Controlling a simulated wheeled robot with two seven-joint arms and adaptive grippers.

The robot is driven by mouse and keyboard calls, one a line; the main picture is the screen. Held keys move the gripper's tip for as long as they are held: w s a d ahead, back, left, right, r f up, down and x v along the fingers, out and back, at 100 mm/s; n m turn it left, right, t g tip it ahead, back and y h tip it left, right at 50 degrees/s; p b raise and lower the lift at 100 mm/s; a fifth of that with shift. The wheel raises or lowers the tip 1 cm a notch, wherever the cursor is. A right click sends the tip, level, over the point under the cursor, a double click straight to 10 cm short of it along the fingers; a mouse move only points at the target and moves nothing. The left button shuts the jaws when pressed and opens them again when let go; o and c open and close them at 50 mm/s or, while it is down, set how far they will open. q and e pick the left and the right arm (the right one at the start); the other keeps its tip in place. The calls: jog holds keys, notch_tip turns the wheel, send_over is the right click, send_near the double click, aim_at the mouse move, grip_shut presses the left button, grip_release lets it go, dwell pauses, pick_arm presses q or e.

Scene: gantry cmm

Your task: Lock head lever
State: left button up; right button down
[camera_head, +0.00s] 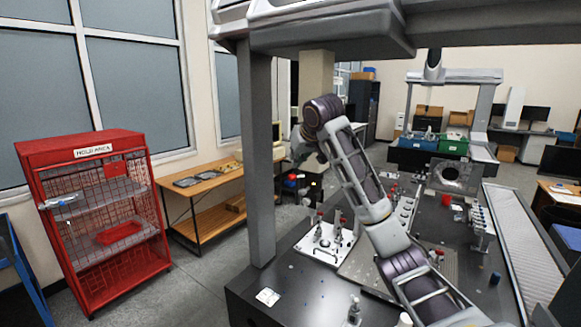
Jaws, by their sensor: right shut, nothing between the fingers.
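The gantry measuring machine has a beige vertical column (317,72) hanging under its grey beam. The lower end of this column is behind my right wrist, so I cannot make out a head or its lever. My right arm reaches up from the lower right. My right gripper (300,150) is small and dark, left of the wrist and just below the column's end. It is shut with nothing in it. I cannot tell whether it touches anything. My left gripper is not in view.
The gantry's grey post (259,150) stands left of my gripper. The dark machine table (300,300) below carries a white fixture plate (322,246) and several small parts.

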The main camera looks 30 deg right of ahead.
aim_at(305, 175)
jog(key=shift+s+d+r, duration=0.1)
jog(key=shift+d+r, duration=0.1)
jog(key=shift+r, duration=0.3)
jog(key=shift+s+d+r, duration=0.1)
jog(key=shift+d+r, duration=0.1)
jog(key=shift+r, duration=0.25)
